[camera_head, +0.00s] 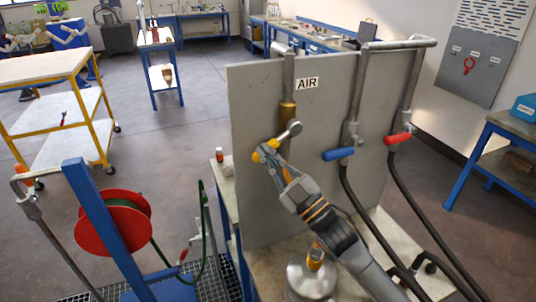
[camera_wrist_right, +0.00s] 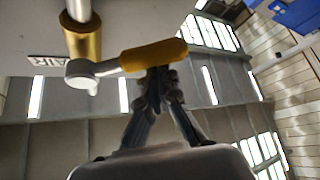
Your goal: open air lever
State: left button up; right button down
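The air lever has a yellow handle (camera_head: 259,156) and a grey metal hub (camera_head: 294,128), beside a brass fitting (camera_head: 287,111) on a pipe under the AIR label (camera_head: 307,84). My right gripper (camera_head: 270,150) is at the handle and covers part of it. In the right wrist view, the yellow handle (camera_wrist_right: 153,54) lies across the tips of my right gripper (camera_wrist_right: 159,74). The fingers come close together there, apparently shut, and the handle does not appear clasped between them. The exact contact is hidden. My left gripper is not in view.
A blue lever (camera_head: 338,154) and a red lever (camera_head: 398,138) hang on pipes on the same grey panel (camera_head: 253,95), with black hoses below. A metal flanged vessel (camera_head: 312,280) stands below my right arm. A red hose reel (camera_head: 113,222) is at the left.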

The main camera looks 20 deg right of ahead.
jog(key=shift+d+f+n+g, duration=0.2)
jog(key=shift+n+g, duration=0.1)
jog(key=shift+n, duration=0.2)
jog(key=d+f+n+g+y+b, duration=0.1)
jog(key=d+f+n+g, duration=0.1)
jog(key=d+f+n, duration=0.2)
jog(key=shift+w+d+n+g+y+b, duration=0.2)
jog(key=shift+d+n+g+y+b, duration=0.1)
jog(key=shift+d+n+y+b, duration=0.1)
dwell(0.7)
jog(key=shift+a+r, duration=0.1)
